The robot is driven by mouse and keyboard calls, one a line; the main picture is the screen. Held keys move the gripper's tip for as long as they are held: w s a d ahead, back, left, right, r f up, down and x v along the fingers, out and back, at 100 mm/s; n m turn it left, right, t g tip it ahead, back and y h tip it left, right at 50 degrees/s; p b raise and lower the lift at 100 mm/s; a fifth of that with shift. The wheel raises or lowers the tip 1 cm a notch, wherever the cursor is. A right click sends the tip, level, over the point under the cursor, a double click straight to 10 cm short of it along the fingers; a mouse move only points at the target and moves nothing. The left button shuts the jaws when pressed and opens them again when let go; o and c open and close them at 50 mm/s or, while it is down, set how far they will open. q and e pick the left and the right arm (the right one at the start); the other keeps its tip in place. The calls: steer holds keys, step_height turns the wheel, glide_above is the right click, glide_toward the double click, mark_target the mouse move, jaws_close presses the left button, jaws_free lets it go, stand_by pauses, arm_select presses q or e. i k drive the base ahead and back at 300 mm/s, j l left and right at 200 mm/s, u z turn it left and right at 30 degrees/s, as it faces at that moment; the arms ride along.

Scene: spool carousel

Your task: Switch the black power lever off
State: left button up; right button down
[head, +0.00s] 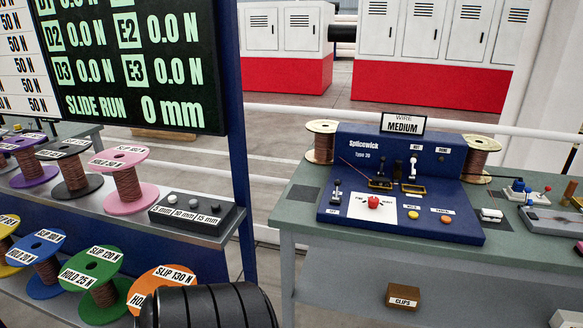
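The blue Splicewick Type 20 machine (355,150) sits on the green-topped bench at the right. A small dark-knobbed lever (337,190) stands upright on its left front, with a small label below that is too small to read for certain. A taller pale lever (412,167) stands at the machine's middle back. A red knob (373,202) sits on a white plate between them and the front buttons. I cannot tell for certain which lever is the power lever, nor its on or off position. Neither gripper is in view.
A rack at the left holds several coloured spools, such as a pink spool (127,183), and a black three-button box (192,212). A dark display (130,60) stands above it. A MEDIUM sign (402,124) tops the machine. Tools lie on the bench's right. Floor shows between rack and bench.

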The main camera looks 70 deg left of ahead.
mark_target(337, 182)
steer(key=i+j+u, duration=0.1)
steer(key=u, duration=0.35)
steer(key=i+u, duration=0.35)
steer(key=u, duration=0.15)
steer(key=i+u, duration=0.2)
steer(key=u, duration=0.25)
steer(key=i+l+u, duration=0.2)
steer(key=u, duration=0.25)
steer(key=i+l+u, duration=0.2)
steer(key=i+u, duration=0.25)
steer(key=k, duration=0.1)
